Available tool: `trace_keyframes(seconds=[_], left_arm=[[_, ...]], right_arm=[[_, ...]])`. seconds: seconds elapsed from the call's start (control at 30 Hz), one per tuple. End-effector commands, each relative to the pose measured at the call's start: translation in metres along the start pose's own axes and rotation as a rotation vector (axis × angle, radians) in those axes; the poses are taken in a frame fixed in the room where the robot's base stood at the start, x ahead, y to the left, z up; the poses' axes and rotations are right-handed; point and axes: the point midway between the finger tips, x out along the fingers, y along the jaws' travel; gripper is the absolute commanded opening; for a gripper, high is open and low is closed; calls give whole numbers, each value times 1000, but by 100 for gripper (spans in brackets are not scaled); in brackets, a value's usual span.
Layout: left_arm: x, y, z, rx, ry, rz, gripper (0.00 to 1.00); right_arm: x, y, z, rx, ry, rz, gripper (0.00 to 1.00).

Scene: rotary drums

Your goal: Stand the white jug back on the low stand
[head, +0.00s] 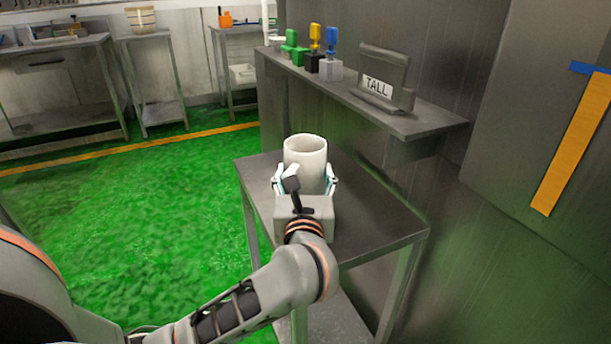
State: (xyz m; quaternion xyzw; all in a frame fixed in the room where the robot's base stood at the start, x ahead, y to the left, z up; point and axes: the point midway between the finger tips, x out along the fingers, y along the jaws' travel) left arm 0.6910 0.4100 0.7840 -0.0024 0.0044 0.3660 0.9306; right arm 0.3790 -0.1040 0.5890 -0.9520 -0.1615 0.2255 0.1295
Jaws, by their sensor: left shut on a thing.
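The white jug (306,152) is upright in the middle of the head view, its open rim facing up. My left gripper (306,182) is shut on it, with one finger on each side of its lower body. The gripper and wrist hide the jug's base, so I cannot tell whether it rests on the surface. A low steel stand with a flat top (385,222) is below and around the jug. My right gripper is not in view.
A wall shelf (425,125) behind the stand holds a "TALL" sign (377,87) and several coloured-topped stamps or handles (331,65). Steel tables (60,50) stand at the back left. The stand's top is bare right of the jug; green floor (130,220) lies open to the left.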

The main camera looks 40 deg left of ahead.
Motion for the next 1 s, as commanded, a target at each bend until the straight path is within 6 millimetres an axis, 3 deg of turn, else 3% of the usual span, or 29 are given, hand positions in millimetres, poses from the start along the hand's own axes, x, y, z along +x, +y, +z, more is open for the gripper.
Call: trace_keyframes(seconds=[0.13, 0.17, 0.2, 0.63, 0.77, 1.0], left_arm=[[0, 0, -3, 0, -2, 0, 11], [0, 0, -4, 0, 1, 0, 64], [0, 0, -3, 0, 1, 0, 74], [0, 0, 3, -2, -2, 0, 76], [-17, -1, 2, -4, 1, -3, 76], [-67, -1, 3, -6, 2, -3, 76]], right_arm=[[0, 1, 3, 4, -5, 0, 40], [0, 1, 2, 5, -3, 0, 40], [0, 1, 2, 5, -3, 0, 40], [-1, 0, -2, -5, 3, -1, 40], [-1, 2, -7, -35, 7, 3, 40], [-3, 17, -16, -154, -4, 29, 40]])
